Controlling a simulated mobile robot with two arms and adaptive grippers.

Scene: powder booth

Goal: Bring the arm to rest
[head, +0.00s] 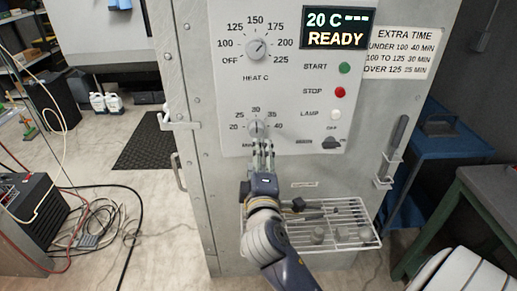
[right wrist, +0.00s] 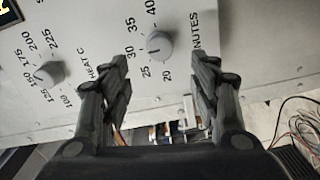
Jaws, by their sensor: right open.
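My right gripper (head: 262,150) is raised in front of the oven's control panel (head: 230,90), just below the minutes knob (head: 257,128). In the right wrist view my right gripper (right wrist: 164,65) has its two fingers spread wide with nothing between them. There the minutes knob (right wrist: 159,46) appears beyond the fingertips, in the gap between them. The fingers look clear of it, though the exact distance is hard to tell. My right arm (head: 270,235) comes up from the bottom of the head view. My left gripper is not in view.
The heat knob (head: 257,50) sits higher on the panel; the display (head: 338,28) reads 20 C and READY. A wire basket (head: 373,240) with small items hangs close beside my right arm. A blue cart (head: 440,147) and green-framed table (head: 490,190) stand right. Cables lie on the left floor.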

